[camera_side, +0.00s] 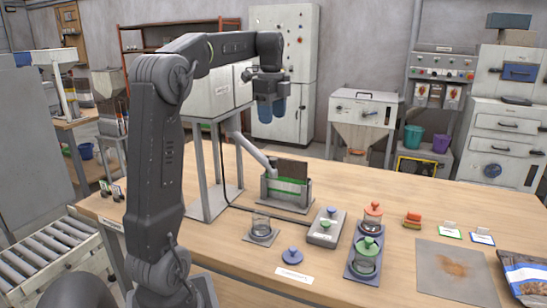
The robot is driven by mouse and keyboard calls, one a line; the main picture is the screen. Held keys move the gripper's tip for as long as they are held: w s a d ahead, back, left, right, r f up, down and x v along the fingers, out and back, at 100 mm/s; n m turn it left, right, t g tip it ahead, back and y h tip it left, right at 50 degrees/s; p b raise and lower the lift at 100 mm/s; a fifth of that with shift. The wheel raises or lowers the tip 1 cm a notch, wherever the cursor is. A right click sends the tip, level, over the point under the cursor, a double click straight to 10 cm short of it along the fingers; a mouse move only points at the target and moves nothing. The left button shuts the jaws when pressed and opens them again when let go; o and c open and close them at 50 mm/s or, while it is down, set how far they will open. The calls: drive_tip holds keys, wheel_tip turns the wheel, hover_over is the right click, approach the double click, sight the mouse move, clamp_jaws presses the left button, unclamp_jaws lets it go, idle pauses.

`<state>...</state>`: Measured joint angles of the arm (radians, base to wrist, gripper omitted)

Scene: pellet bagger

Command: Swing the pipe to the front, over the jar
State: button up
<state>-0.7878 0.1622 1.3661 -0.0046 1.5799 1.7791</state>
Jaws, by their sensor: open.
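The pipe (251,150) is a grey tube sloping down to the right from the hopper stand. Its lower end is at the back of a holder (287,186) with a dark panel and a green band. The open glass jar (261,226) stands on a small grey plate nearer the front, apart from the pipe's end. My gripper (272,113), with blue fingers, hangs in the air above and behind the pipe's lower end. It is open, and I see nothing between its fingers.
A blue-knobbed lid (292,256) lies in front. A tray (351,264) holds lidded jars. A grey mat (425,262) and pellet bag (526,278) are at right. The hopper stand's legs (204,180) rise left of the pipe.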

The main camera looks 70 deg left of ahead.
sight(273, 158)
drive_tip(key=f, duration=1.2)
drive_tip(key=shift+w+a+f, duration=0.1)
drive_tip(key=shift+w+f, duration=0.1)
drive_tip(key=shift+f, duration=0.2)
clamp_jaws()
